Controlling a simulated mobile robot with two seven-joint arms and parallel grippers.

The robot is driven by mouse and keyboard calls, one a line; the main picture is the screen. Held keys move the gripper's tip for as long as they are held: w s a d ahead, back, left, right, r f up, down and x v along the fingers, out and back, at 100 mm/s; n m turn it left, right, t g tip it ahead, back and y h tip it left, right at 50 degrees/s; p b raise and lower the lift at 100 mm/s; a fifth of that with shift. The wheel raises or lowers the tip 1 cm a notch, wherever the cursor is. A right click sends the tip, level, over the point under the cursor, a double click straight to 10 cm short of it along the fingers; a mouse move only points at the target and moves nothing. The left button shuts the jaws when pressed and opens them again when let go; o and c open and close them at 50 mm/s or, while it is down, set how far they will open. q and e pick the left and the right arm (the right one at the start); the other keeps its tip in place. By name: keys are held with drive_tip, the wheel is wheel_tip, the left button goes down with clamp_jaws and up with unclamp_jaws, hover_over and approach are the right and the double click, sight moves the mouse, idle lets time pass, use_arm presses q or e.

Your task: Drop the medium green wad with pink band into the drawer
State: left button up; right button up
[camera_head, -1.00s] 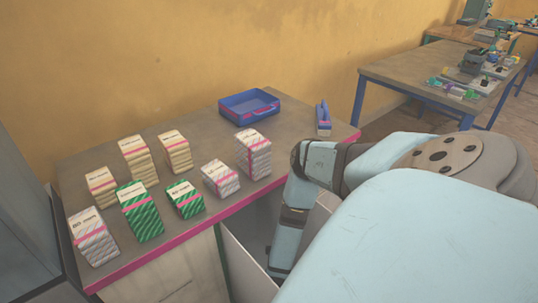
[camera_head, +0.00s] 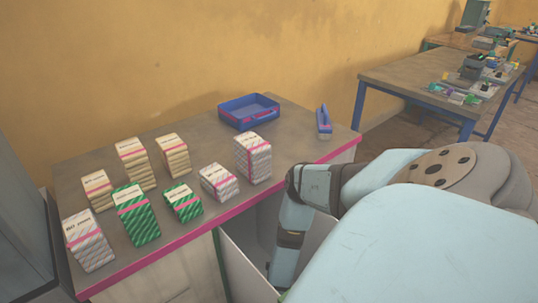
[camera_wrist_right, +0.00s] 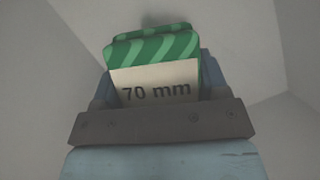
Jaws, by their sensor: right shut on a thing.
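A green striped wad (camera_wrist_right: 155,48) with a cream label reading "70 mm" is between the fingers of my right gripper (camera_wrist_right: 156,72) in the right wrist view. The gripper is shut on it. No pink band shows on its visible part. Pale grey walls surround it there. In the head view my right arm reaches down into the open drawer (camera_head: 243,268) at the front of the bench. The gripper and held wad are hidden low in that view. My left gripper is not in view.
On the bench (camera_head: 90,170) stand a tall green wad (camera_head: 137,217), a short green wad (camera_head: 184,204), several tan wads (camera_head: 133,166) and several grey-white wads (camera_head: 252,160). A blue tray (camera_head: 248,114) and a blue tool (camera_head: 323,123) lie behind.

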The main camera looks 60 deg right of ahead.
drive_tip(key=shift+f, duration=0.2)
drive_tip(key=o, duration=0.9)
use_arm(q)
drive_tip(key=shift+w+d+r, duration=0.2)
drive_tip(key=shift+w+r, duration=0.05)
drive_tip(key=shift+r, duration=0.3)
use_arm(e)
drive_tip(key=shift+o, duration=0.2)
drive_tip(key=shift+r, duration=0.25)
drive_tip(key=p+v, duration=0.1)
drive_tip(key=v, duration=0.2)
drive_tip(key=p+v, duration=0.2)
drive_tip(key=v, duration=0.1)
drive_tip(key=shift+w+d+r, duration=0.1)
drive_tip(key=shift+d+r, duration=0.05)
drive_tip(key=shift+r, duration=0.2)
drive_tip(key=p+v, duration=0.2)
drive_tip(key=v, duration=0.4)
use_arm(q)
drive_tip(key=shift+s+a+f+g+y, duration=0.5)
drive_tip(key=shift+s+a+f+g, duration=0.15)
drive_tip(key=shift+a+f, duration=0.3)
